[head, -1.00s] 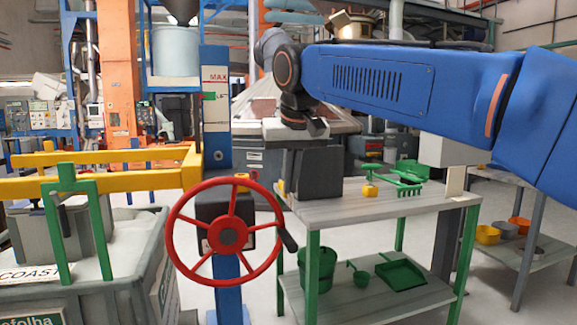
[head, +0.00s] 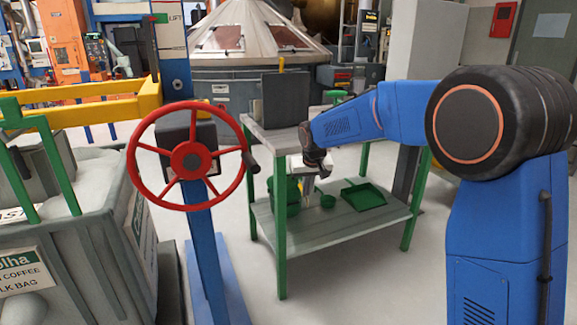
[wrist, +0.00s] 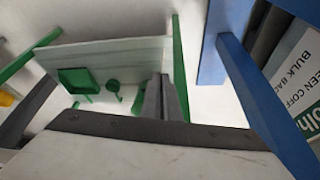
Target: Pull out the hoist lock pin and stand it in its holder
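The lock pin is not clearly made out. A small yellow-orange piece (head: 203,105) shows at the top of the dark gearbox behind the red handwheel (head: 187,155), partly hidden by the rim; I cannot tell if it is the pin. A thin yellow upright (head: 281,63) shows above a dark block (head: 285,97) on the bench. My gripper (head: 308,188) hangs low in front of the bench, right of the wheel and apart from it. In the wrist view my grey fingers (wrist: 164,98) look close together, with nothing clearly held; whether they are fully shut is unclear.
The bench (head: 262,128) has green legs and a lower shelf (head: 330,228) with a green bucket, scoop and dustpan (head: 363,196). A blue post (head: 207,255) carries the wheel. A bulk-bag bin (head: 85,265) stands left. Open floor lies in front of the bench.

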